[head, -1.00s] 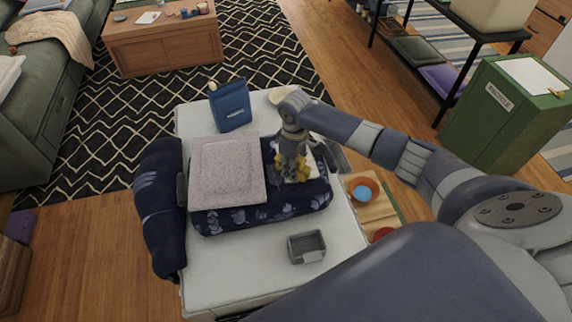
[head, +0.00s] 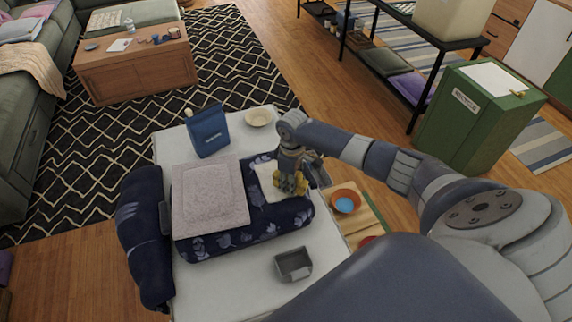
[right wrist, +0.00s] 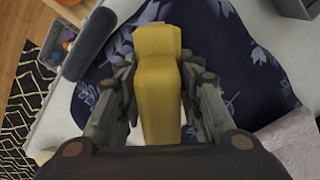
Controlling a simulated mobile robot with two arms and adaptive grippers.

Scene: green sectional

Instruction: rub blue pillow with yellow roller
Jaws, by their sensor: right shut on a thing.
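The blue pillow (head: 262,226) is dark blue with a pale leaf pattern and lies flat on a white padded surface. It also shows in the right wrist view (right wrist: 250,75). My right gripper (head: 291,178) is over the pillow's right part, shut on the yellow roller (head: 300,187). In the right wrist view the yellow roller (right wrist: 158,85) stands between the fingers, with the pillow beyond it. The roller's lower end is at or just above the pillow; contact is hard to tell. My left gripper is out of view.
A folded greyish-pink cloth (head: 210,197) covers the pillow's left part, and a white patch (head: 267,180) lies beside the roller. A blue bag (head: 208,132), a cream bowl (head: 258,117) and a grey tray (head: 293,264) stand around the pillow. An orange bowl (head: 345,200) is at right.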

